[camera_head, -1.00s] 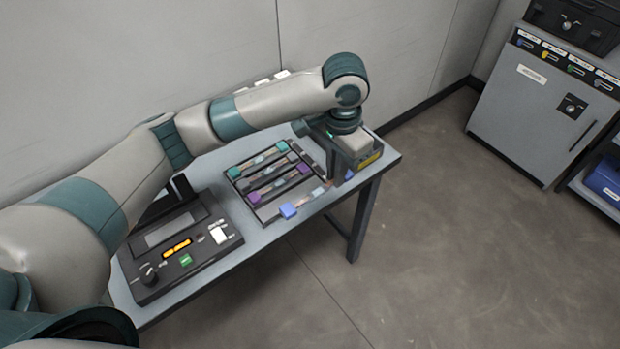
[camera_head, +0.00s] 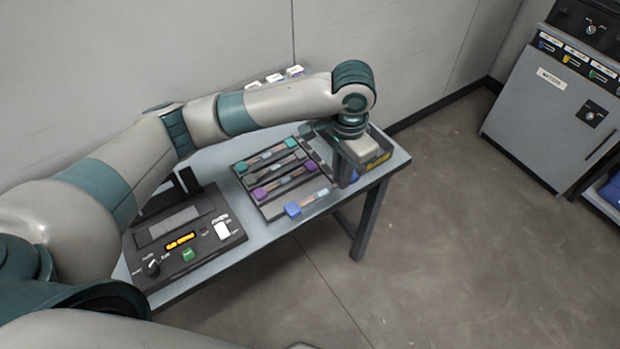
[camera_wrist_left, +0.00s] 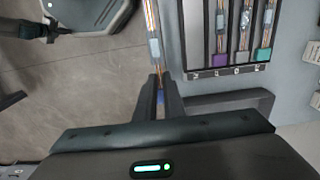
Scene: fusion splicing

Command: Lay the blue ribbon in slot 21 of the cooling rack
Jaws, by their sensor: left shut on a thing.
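The cooling rack (camera_head: 268,215) lies on the table with teal-, grey- and purple-ended ribbons in it. It also shows in the wrist view (camera_wrist_left: 200,72), with its ribbon ends facing my gripper. The blue ribbon (camera_head: 293,209) stretches along the rack's front side, its blue far end near the front corner. My left gripper (camera_head: 343,182) is shut on the blue ribbon's near end. In the wrist view, the fingers (camera_wrist_left: 159,97) pinch a blue piece, and the ribbon's pale sleeve (camera_wrist_left: 154,48) runs ahead, left of the rack. Slot numbers are unreadable.
A grey cabinet (camera_head: 545,115) stands at the right. Open floor lies before the table.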

